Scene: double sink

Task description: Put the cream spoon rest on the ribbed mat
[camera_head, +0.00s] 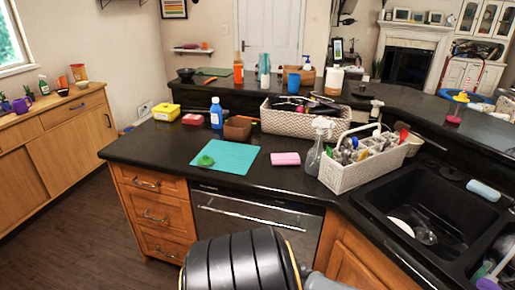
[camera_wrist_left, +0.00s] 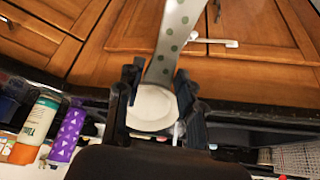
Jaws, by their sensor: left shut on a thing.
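In the left wrist view my left gripper (camera_wrist_left: 155,92) is shut on a pale cream, rounded piece, which I take for the cream spoon rest (camera_wrist_left: 152,108). It sits between the two black fingers, in front of wooden cabinet doors. Part of it is hidden by the gripper. In the head view a flat teal mat (camera_head: 236,158) lies on the black counter, with a green thing (camera_head: 205,161) at its left end. I take it for the ribbed mat, though ribs are too fine to see. My left gripper and right gripper do not show in the head view.
A pink sponge (camera_head: 286,158) lies right of the mat. A spray bottle (camera_head: 316,152) and a cream caddy (camera_head: 362,166) stand further right, before the black sink (camera_head: 430,205). A brown pot (camera_head: 237,128) stands behind the mat. A pale strip with green dots (camera_wrist_left: 174,40) crosses the wrist view.

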